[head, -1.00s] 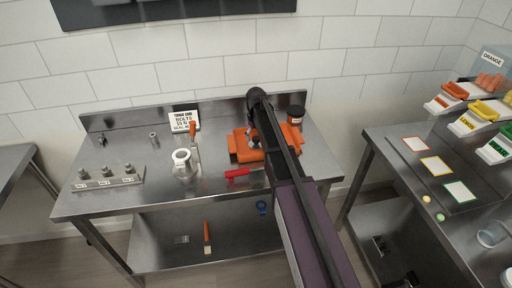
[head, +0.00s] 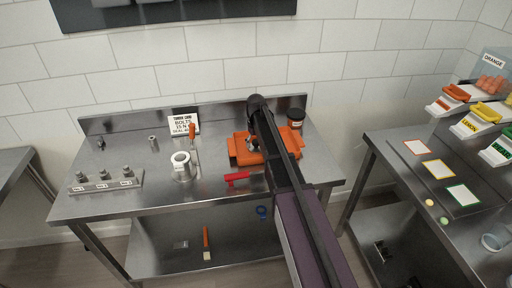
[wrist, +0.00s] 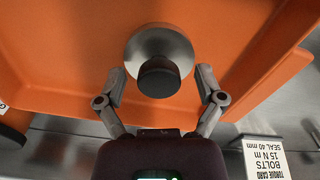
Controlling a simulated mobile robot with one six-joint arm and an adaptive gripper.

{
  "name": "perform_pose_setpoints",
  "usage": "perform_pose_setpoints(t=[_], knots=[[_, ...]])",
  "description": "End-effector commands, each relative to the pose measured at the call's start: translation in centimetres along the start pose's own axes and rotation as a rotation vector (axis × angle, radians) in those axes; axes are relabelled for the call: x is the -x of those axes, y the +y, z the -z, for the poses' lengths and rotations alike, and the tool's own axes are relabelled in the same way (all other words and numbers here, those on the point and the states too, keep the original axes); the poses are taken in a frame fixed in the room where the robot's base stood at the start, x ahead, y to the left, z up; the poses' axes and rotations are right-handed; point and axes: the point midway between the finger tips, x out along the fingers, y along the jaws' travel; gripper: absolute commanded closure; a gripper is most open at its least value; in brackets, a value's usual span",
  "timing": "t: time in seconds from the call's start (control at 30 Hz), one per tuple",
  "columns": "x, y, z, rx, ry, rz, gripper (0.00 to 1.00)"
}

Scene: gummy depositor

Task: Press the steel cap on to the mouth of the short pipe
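The steel cap (wrist: 168,44) shows in the wrist view as a round steel disc with a dark knob (wrist: 158,80) on it. It lies in an orange tray (wrist: 60,50); the tray is also in the head view (head: 238,158), right of the table's middle. My gripper (wrist: 160,70) is open, with one finger on each side of the knob. A gap shows at both sides, and it holds nothing. In the head view my arm mostly hides the gripper and cap. The short pipe is probably the pale, upright, open-topped piece (head: 181,159) left of the tray.
A red tool (head: 237,177) lies in front of the tray. A torque card (head: 184,124), an orange-handled tool (head: 193,134) and a dark jar (head: 296,117) stand behind. A rack of steel pieces (head: 103,182) is at left. Bare table lies left of the pipe.

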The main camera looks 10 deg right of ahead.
Motion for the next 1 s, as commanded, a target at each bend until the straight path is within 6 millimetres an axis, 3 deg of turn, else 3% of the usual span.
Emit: perform_pose_setpoints(t=[0.03,0.23,0.67,1.0], knots=[[0.0,0.0,0.0,0.000,0.000,0.000,0.39],[0.0,0.0,0.0,0.000,0.000,0.000,0.98],[0.2,0.0,0.0,0.000,0.000,0.000,1.00],[1.9,0.0,0.0,0.000,0.000,0.000,1.00]])
